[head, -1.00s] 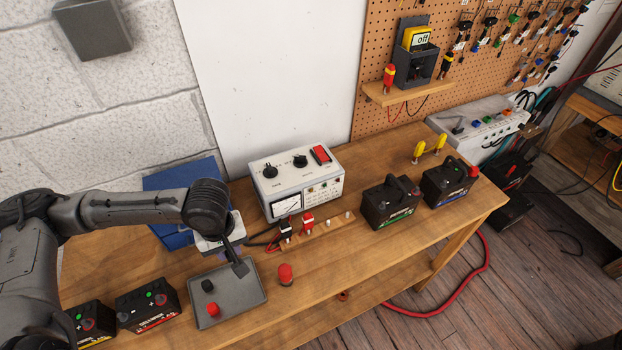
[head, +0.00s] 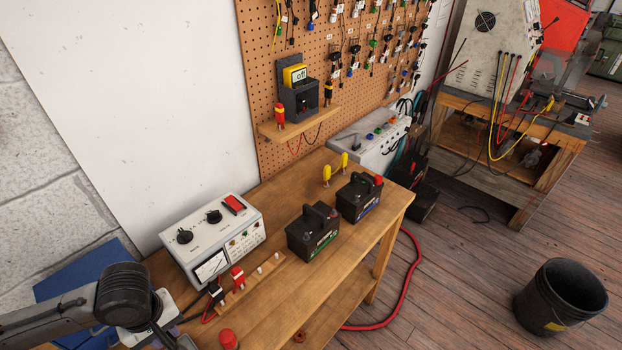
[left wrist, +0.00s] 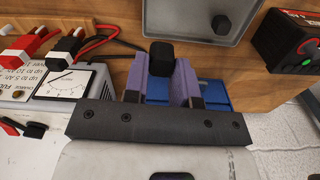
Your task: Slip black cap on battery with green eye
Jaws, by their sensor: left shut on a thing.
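My left gripper (left wrist: 164,66) shows in the left wrist view with two purple fingers shut on a small black cap (left wrist: 161,52). The cap is held at the fingertips, and its underside is hidden. A dark battery (left wrist: 285,35) with a red label and a green eye (left wrist: 306,62) is at the right edge of that view, apart from the held cap and only partly in frame. In the head view only the left arm shows at the lower left; the gripper's fingers are not clear there. My right gripper is in neither view.
A grey tray (left wrist: 190,22) with another black cap (left wrist: 222,25) lies on the bench. The charger (head: 212,238), a red cap (head: 228,338), a green-striped battery (head: 313,232) and a blue-striped battery (head: 359,198) stand on the bench. A blue case (head: 85,270) is behind my arm.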

